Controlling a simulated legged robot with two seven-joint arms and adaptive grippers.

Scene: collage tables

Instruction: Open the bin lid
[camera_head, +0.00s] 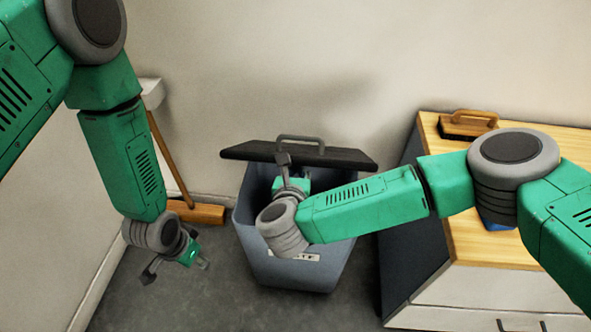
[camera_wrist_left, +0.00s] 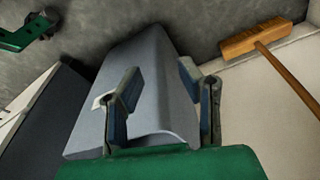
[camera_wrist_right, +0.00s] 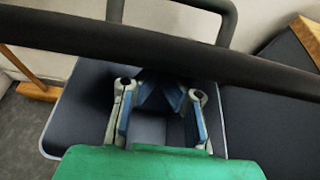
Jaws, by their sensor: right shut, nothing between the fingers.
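The grey-blue bin (camera_head: 300,275) stands on the floor with a label on its front. Its black lid (camera_head: 345,158), with a grey handle (camera_head: 300,139), is raised at the back, and the bin's dark inside shows below it. My right gripper (camera_head: 292,172) is at the lid's front edge, over the bin opening. In the right wrist view its fingers (camera_wrist_right: 160,100) meet, empty, and the lid edge (camera_wrist_right: 250,65) crosses just beyond them. My left gripper (camera_head: 176,268) is open and empty, left of the bin. The bin shows beyond its fingers in the left wrist view (camera_wrist_left: 150,70).
A broom (camera_head: 205,213) leans at the wall, behind and left of the bin. A wood-topped cabinet (camera_head: 470,250) stands close on the right, with a wooden-handled block (camera_head: 468,124) and a partly hidden blue thing (camera_head: 497,217) on top. Floor is free in front of the bin.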

